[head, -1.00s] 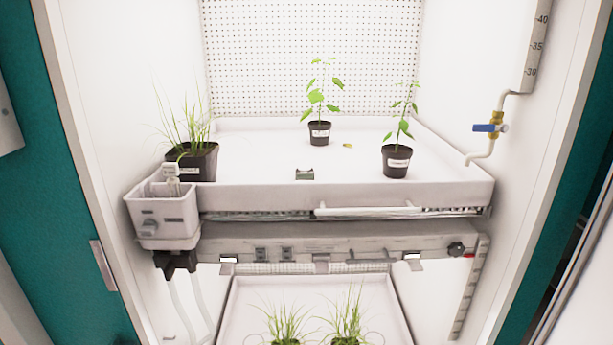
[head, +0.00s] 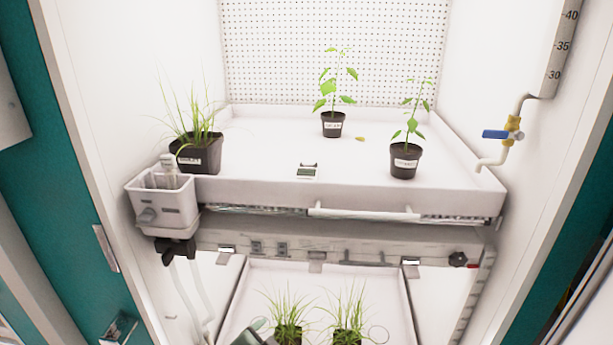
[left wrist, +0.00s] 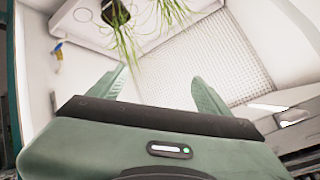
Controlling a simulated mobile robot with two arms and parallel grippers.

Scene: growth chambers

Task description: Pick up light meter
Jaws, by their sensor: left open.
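The light meter (head: 307,172) looks like a small pale device with a dark top edge. It lies near the front edge of the upper white tray (head: 260,192), between the potted plants. My left gripper (left wrist: 158,88) is open in the left wrist view, with two green fingers apart and nothing between them. Part of it seems to show at the bottom edge of the head view (head: 250,334), well below the tray and the meter. The meter is not visible in the left wrist view. My right gripper is not in view.
A grass pot (head: 197,155) stands left of the meter, and leafy seedlings stand behind (head: 333,125) and to the right (head: 404,160). A white box (head: 160,207) hangs at the tray's left corner. A blue-handled valve (head: 502,134) is at right. A lower shelf holds grass.

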